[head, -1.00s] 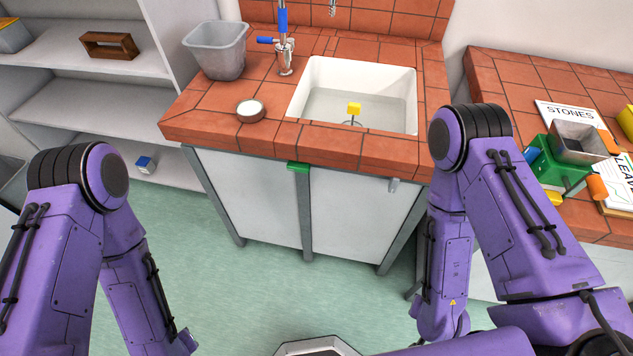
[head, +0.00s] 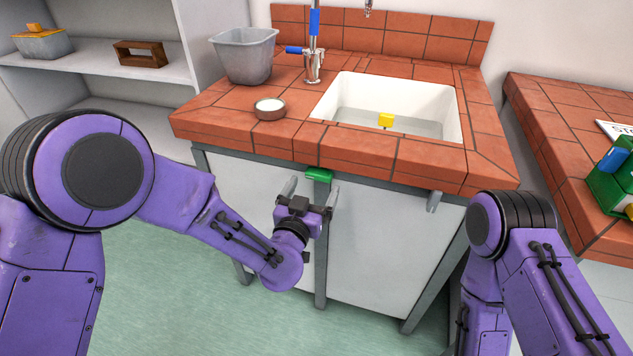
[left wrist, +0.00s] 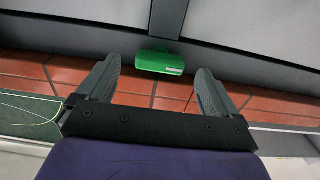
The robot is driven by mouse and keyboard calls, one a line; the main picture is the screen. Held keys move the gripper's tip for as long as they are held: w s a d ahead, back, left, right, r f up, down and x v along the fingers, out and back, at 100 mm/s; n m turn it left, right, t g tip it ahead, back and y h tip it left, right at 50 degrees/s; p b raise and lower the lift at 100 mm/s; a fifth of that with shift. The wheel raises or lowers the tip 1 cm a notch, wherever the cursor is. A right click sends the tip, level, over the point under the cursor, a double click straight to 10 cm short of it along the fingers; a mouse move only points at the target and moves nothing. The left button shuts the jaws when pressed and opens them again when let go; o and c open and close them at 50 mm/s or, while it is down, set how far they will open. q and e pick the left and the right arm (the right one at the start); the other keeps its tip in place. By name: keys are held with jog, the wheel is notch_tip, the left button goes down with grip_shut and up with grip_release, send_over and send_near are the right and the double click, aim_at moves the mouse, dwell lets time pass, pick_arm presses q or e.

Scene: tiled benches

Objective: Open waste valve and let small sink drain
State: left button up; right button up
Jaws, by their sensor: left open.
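The small white sink (head: 440,95) is set in the red-tiled bench. Greyish water (head: 400,128) seems to stand in it, around a yellow block (head: 386,120). A green handle (head: 319,175), apparently the waste valve's, sits on the front frame under the bench edge. My left gripper (head: 311,190) is open just below and in front of this handle. In the left wrist view the green handle (left wrist: 160,61) lies between and slightly beyond the fingertips (left wrist: 158,74), with no visible contact. The valve body is hidden. My right arm shows at lower right, but its gripper is out of view.
A grey hook (head: 434,201) hangs at the bench front, right of the handle. Another tiled bench (head: 560,130) is at right.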

aim_at(318, 180)
pick_arm(q)
jog(key=shift+x, duration=1.95)
jog(key=c, duration=1)
jog(key=n, duration=0.4)
jog(key=o, duration=1)
jog(key=shift+s, duration=0.1)
